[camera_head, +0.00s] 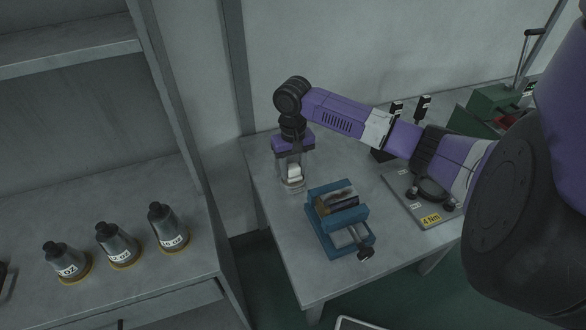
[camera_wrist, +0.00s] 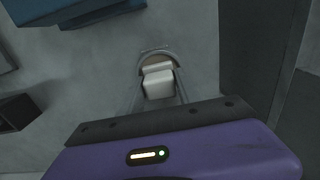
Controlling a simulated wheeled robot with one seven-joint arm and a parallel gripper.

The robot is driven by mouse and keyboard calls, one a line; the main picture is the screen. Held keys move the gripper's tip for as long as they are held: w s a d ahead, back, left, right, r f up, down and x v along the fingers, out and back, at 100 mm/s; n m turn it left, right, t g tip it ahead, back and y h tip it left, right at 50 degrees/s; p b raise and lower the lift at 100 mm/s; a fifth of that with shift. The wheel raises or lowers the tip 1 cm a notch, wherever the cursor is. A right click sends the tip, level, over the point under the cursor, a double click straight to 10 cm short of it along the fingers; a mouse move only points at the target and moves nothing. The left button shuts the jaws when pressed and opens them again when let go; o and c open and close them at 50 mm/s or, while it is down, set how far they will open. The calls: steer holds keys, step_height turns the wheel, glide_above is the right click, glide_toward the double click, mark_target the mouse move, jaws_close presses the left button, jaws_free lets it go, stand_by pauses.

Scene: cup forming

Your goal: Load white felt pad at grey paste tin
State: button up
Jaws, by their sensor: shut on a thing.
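My gripper (camera_head: 293,173) points down over the far left part of the grey table and is shut on the white felt pad (camera_head: 295,170). In the wrist view the pad (camera_wrist: 158,84) is a pale block between the two thin fingers. The grey paste tin (camera_head: 293,188) is low and round, and sits right under the pad. In the wrist view the tin's rim (camera_wrist: 155,51) shows as an arc behind the pad, with a brownish inside. The pad overlaps the tin in both views and hides part of it. I cannot tell whether they touch.
A blue vise (camera_head: 325,232) holding a dark block stands right of the tin. A grey plate (camera_head: 402,200) labelled 4 Nm and a green machine (camera_head: 490,105) are farther right. Several labelled grey bottles (camera_head: 118,245) stand on the left bench. The table's left edge is close.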

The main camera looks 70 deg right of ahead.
mark_target(293, 166)
steer(key=shift+f, duration=0.5)
stand_by(0.6)
steer(key=shift+f, duration=0.1)
stand_by(2.0)
step_height(293, 166, up, 7)
steer(key=p, duration=0.7)
steer(key=shift+p, duration=0.4)
stand_by(0.5)
